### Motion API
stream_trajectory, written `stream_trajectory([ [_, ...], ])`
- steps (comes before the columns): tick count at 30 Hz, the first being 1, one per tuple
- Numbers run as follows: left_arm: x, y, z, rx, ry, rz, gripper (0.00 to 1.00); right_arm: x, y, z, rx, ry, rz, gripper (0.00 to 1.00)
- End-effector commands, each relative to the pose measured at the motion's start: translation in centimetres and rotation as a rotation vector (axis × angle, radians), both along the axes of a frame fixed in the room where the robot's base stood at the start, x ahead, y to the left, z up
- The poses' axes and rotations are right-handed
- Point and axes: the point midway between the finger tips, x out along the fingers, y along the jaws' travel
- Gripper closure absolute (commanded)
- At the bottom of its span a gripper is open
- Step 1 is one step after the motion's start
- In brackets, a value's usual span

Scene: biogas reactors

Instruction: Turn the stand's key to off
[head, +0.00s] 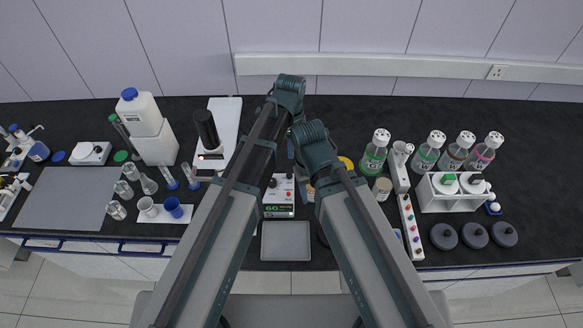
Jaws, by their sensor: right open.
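A white stand (228,112) with a tall black cylinder (206,126) stands left of my arms. A small lit control box (211,158) is at its front; I cannot make out a key on it. My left gripper (286,92) is at the far end of my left arm, right of the stand and apart from it; its fingers are hidden by the wrist. My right gripper (303,138) is lower and just to the right, open, with its fingers mostly hidden by its own arm. No object shows in either gripper.
A white box with a green display (279,195) lies between my arms, behind a grey tray (286,241). Capped bottles (375,152) and a white rack (452,192) stand right. The bench's back strip is mostly clear.

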Motion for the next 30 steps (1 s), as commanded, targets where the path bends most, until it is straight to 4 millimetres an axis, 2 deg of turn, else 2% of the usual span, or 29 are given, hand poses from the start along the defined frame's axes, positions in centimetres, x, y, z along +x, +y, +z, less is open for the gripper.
stream_trajectory([
  [5,0.0,0.0,-1.1,0.0,0.0,0.001,0.6,0.0,0.0,-1.1,0.0,0.0,-0.001,0.5],
  [11,0.0,0.0,-3.3,0.0,0.0,0.002,0.6,0.1,0.0,-3.3,0.0,-0.001,-0.002,0.5],
  [30,0.0,0.0,-12.4,0.0,0.0,0.002,0.6,0.1,0.0,-12.4,-0.002,-0.002,0.012,0.5],
])
